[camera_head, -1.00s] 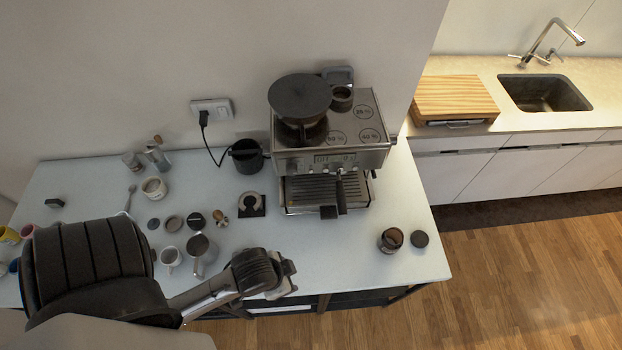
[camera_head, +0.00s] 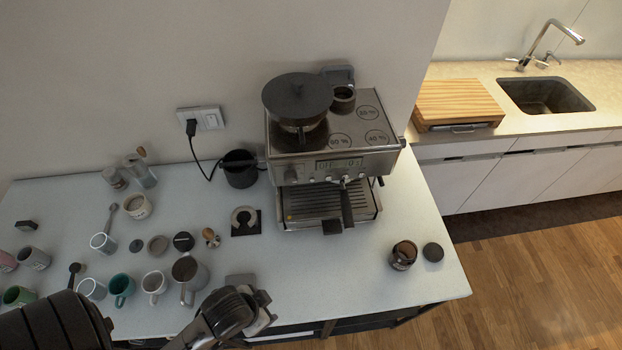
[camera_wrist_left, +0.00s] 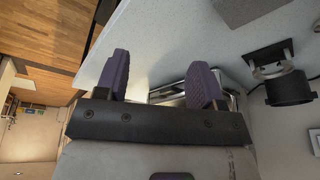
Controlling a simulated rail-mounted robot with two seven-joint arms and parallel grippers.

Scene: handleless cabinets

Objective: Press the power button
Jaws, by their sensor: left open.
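The espresso machine (camera_head: 285,150) stands on the white table against the wall. Its front panel has a lit display (camera_head: 338,166), with small round controls around it. I cannot tell which control is the power button. My left gripper (camera_head: 262,310) is low in the head view, near the table's front edge, to the left of and in front of the machine. In the left wrist view its two purple fingers (camera_wrist_left: 158,78) are spread apart with nothing between them. A metal part of the machine (camera_wrist_left: 170,92) shows behind the fingers. My right gripper is in neither view.
Several mugs and cups, including a metal pitcher (camera_head: 190,272), stand left of my gripper. A dark portafilter (camera_head: 346,205) juts from the machine's front. A brown jar (camera_head: 402,256) and a dark lid (camera_head: 433,252) lie to the right. The table before the machine is clear.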

